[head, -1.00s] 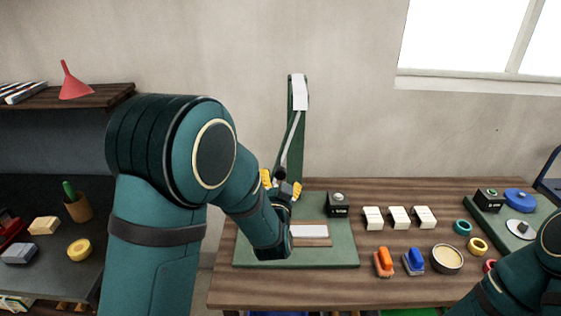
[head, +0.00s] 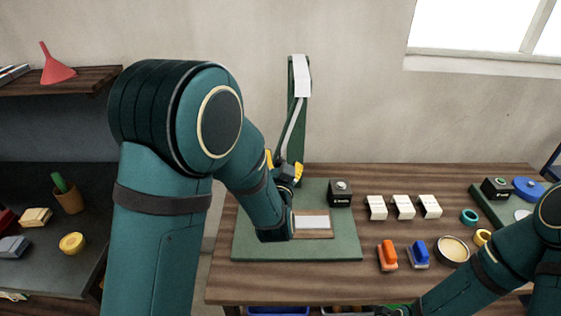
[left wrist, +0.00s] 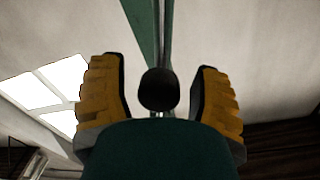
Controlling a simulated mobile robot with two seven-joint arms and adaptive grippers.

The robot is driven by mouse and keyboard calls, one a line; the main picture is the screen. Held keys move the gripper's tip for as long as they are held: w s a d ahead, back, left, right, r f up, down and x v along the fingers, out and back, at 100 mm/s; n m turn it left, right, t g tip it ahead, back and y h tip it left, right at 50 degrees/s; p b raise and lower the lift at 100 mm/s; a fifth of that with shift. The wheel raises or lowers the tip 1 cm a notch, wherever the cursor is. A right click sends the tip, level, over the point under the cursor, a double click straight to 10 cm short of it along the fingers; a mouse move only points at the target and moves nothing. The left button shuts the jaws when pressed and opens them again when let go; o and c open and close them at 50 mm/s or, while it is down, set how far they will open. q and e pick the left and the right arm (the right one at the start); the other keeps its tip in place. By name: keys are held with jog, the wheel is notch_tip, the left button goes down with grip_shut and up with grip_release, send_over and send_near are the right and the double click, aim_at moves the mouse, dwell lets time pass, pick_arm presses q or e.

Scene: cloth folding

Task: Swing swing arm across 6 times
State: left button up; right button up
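The swing arm (head: 291,124) is a pale thin rod hanging from a tall green post (head: 299,112) on a green base (head: 248,246). It slants down to the left. In the left wrist view its dark round end knob (left wrist: 158,90) sits between my yellow fingers, with a gap on each side. My left gripper (head: 284,168) is at the rod's lower end; it also shows in the left wrist view (left wrist: 160,98), open around the knob. My left forearm hides part of the base. My right arm (head: 480,275) is at lower right; its fingers are not visible.
A black box with a button (head: 340,193) and a white-topped plate (head: 313,222) are on the base. To the right lie several white blocks (head: 403,207), an orange brush (head: 387,255), a blue brush (head: 418,254) and a round tin (head: 453,249). A dark shelf (head: 100,215) stands left.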

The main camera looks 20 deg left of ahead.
pick_arm(q)
grip_shut()
jog(key=shift+w+f, duration=0.1)
jog(key=w+d+n+b, duration=0.2)
jog(key=d+n+b, duration=0.5)
jog(key=d, duration=0.3)
jog(key=shift+w+b, duration=0.35)
jog(key=shift+b, duration=0.5)
jog(key=shift+d, duration=0.1)
